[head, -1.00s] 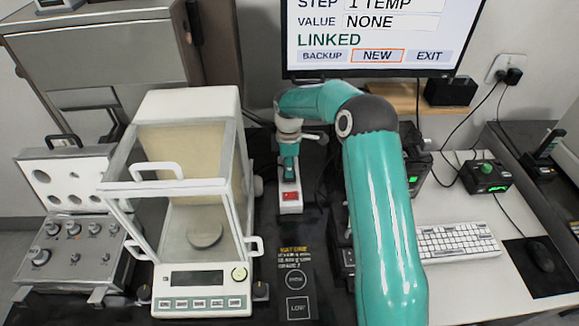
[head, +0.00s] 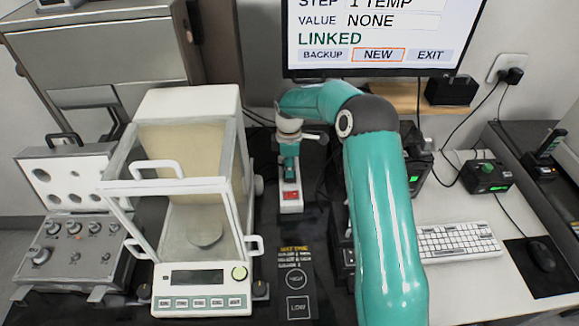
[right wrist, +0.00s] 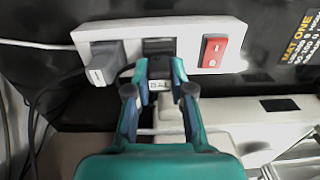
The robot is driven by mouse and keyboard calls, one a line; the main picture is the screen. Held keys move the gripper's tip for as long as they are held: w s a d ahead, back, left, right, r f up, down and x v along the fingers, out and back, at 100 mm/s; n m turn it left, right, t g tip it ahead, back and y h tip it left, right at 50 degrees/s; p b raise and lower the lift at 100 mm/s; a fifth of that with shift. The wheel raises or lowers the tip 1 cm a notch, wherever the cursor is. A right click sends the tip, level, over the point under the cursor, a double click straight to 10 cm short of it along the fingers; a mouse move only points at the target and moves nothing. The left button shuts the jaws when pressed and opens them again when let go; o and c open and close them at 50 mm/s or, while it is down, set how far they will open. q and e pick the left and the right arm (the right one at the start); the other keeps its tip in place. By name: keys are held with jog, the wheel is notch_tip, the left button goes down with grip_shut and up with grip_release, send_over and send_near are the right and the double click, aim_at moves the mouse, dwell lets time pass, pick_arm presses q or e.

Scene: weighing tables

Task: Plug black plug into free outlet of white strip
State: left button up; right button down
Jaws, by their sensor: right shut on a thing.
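The white strip (right wrist: 120,42) lies across the top of the right wrist view, with a red rocker switch (right wrist: 214,50) at its right end and a grey plug (right wrist: 104,66) in its left outlet. In the head view the strip (head: 291,207) stands below my right gripper (head: 290,170). In the right wrist view my right gripper (right wrist: 159,92) is shut on the black plug (right wrist: 159,72), which bears a white label. The plug is in front of the strip's dark middle position (right wrist: 158,45). How deep it sits there I cannot tell. My left gripper is out of view.
A balance with a glass draft shield (head: 205,281) stands close left of the strip. A monitor (head: 380,35) is behind, and a keyboard (head: 457,241) lies to the right. A grey cable runs beside the grey plug. The dark mat in front of the strip is mostly clear.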

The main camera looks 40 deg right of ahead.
jog(key=shift+f+b, duration=0.55)
jog(key=shift+f, duration=0.3)
jog(key=c, duration=1.1)
grip_release()
jog(key=shift+o, duration=0.8)
jog(key=shift+f, duration=0.1)
